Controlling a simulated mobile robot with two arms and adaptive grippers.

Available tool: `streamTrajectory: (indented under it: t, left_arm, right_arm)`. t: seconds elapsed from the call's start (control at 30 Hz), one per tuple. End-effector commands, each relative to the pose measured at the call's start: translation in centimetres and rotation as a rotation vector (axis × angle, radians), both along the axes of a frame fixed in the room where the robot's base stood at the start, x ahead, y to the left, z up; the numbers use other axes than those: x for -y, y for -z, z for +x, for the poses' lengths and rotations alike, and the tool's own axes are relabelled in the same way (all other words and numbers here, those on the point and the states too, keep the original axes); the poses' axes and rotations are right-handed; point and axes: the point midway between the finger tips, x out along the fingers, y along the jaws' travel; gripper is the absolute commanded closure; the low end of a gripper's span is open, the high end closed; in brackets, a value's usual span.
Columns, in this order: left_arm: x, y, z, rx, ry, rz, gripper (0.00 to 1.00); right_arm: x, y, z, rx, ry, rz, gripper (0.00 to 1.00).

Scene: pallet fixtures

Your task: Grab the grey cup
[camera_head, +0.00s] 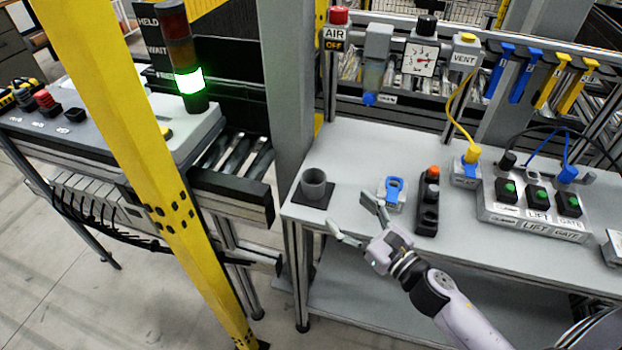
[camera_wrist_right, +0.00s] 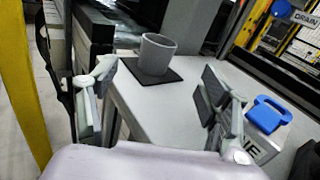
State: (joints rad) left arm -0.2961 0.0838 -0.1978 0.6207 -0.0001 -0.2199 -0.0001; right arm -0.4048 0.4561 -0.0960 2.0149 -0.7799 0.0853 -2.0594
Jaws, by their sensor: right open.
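The grey cup (camera_head: 314,183) stands upright on a dark square mat (camera_head: 322,202) at the left end of the grey workbench. In the right wrist view the cup (camera_wrist_right: 157,54) is ahead, between the fingers but farther off. My right gripper (camera_head: 354,218) is open and empty, its two fingers spread wide. It is at the bench's front edge, to the right of and nearer than the cup, apart from it. My left gripper is in neither view.
A small fixture with a blue handle (camera_head: 393,191) and a dark control box with an orange button (camera_head: 428,203) stand right of the cup. A grey post (camera_head: 287,90) rises behind it. A yellow post (camera_head: 125,130) and roller conveyor (camera_head: 232,165) are on the left. Bare bench (camera_head: 352,160) lies behind the gripper.

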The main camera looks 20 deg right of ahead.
Motion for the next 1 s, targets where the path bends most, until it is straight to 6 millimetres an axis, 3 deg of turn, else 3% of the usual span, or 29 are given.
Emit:
streamTrajectory:
  t: [0.13, 0.3, 0.6, 0.83, 1.0]
  left_arm:
    - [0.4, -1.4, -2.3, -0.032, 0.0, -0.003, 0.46]
    - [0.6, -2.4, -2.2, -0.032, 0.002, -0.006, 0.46]
    - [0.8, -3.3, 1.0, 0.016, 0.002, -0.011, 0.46]
    - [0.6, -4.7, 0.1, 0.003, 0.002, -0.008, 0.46]
    - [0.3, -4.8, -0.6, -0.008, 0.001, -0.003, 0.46]
  right_arm:
    - [-1.1, -0.6, 3.2, 0.004, 0.0, 0.001, 0.28]
    - [-2.3, -0.4, 6.3, 0.0, 0.001, 0.002, 0.28]
    - [-3.1, -0.2, 8.5, -0.001, 0.0, 0.002, 0.28]
    - [-4.1, -0.1, 11.6, 0.0, 0.002, 0.003, 0.28]
    - [-4.6, 0.1, 12.8, -0.001, 0.0, 0.003, 0.28]
